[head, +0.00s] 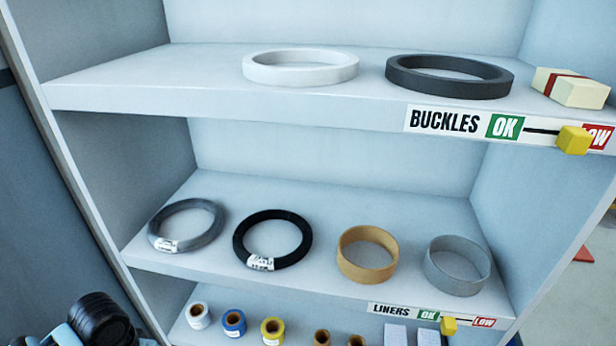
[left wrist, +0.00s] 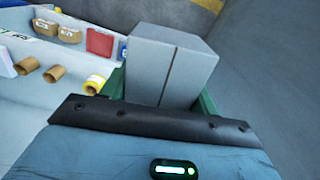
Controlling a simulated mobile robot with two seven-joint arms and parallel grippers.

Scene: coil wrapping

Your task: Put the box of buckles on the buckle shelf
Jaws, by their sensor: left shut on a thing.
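A grey box (left wrist: 170,65) with a dark seam fills the middle of the left wrist view; no label shows on it. My left gripper (left wrist: 162,98) is shut on it, with green parts at its two sides. In the head view, only a black and blue part of my left arm shows at the bottom left; the box is out of that view. The buckle shelf (head: 180,85) is the upper board, labelled BUCKLES (head: 445,121). My right gripper is not in view.
The buckle shelf holds a white ring (head: 300,78), a black ring (head: 448,88) and a cream box with a red band (head: 572,88). Its left part is bare. A yellow slider (head: 575,140) sits by LOW. Several rings stand on the shelf below, with small rolls lower down.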

